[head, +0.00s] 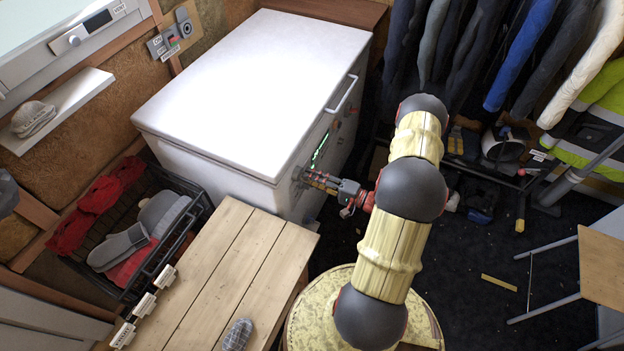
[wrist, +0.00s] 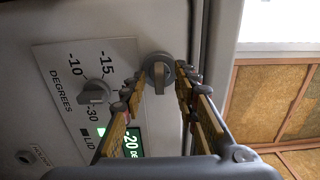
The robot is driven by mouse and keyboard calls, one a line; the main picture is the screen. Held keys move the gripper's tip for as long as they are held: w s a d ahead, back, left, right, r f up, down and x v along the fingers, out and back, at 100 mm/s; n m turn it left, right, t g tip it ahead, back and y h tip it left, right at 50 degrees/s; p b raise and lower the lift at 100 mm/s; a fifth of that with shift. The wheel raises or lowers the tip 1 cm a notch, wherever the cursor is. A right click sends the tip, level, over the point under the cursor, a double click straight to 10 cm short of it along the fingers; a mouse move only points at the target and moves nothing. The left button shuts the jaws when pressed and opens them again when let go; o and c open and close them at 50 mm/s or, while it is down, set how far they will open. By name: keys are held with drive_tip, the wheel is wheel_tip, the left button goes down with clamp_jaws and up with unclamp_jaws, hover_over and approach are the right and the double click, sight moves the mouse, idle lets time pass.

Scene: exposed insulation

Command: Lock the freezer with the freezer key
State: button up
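The white chest freezer (head: 250,85) stands with its lid down, a handle on the right edge of the lid. My gripper (head: 303,175) is at the near end of the freezer's control face. In the wrist view my gripper (wrist: 160,80) has its fingers apart, one on each side of a round grey knob-like piece (wrist: 158,72) with a raised grip. I cannot tell whether this is the freezer key in its lock. I see no clear contact between fingers and grip. A temperature dial (wrist: 95,92) and a green display (wrist: 133,143) sit to its left.
A wooden bench (head: 225,275) is in front of the freezer, and a black crate of clothes (head: 190,222) stands at its left. Clothes hang at the upper right. A stool (head: 605,265) is at far right. Dark floor (head: 460,265) is mostly clear right of my arm.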

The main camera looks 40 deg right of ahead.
drive_tip(key=shift+s, duration=0.1)
drive_tip(key=v, duration=1.1)
drive_tip(key=shift+s+d, duration=0.15)
drive_tip(key=shift+s, duration=0.25)
idle(0.5)
